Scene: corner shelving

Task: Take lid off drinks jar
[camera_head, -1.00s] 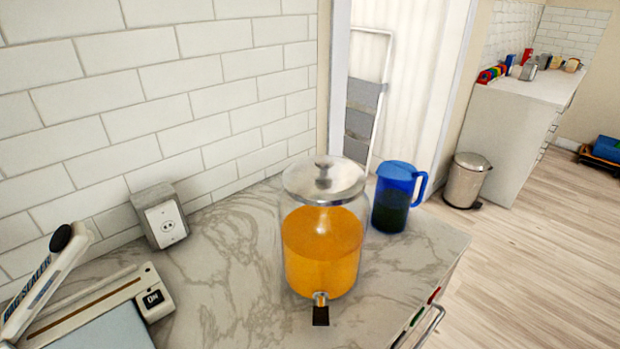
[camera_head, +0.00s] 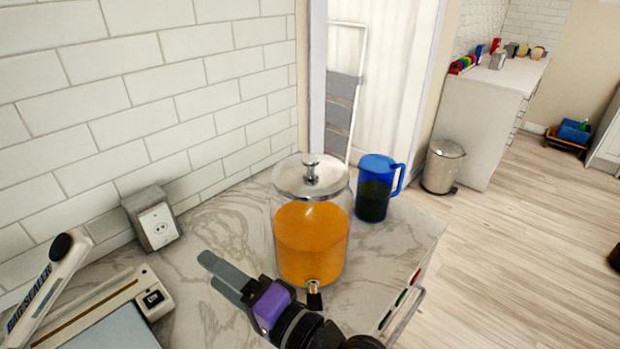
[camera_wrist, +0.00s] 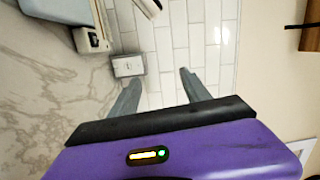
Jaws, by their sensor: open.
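The drinks jar (camera_head: 312,240) is a clear glass jar of orange liquid with a small tap at its lower front. It stands upright on the marble counter. Its round silver lid (camera_head: 292,181) with a raised knob sits on top. My gripper (camera_head: 220,275) is in front and to the left of the jar, below the lid's height in the picture, apart from the lid. In the wrist view, my gripper (camera_wrist: 157,90) shows its two fingers spread with nothing between them. The jar and lid do not show in the wrist view.
A blue pitcher (camera_head: 376,188) stands close behind the jar to the right. A socket box (camera_head: 153,219) stands by the tiled wall. A bag sealer (camera_head: 75,300) lies at the lower left. The counter's right edge is close to the jar. A bin (camera_head: 442,166) stands on the floor.

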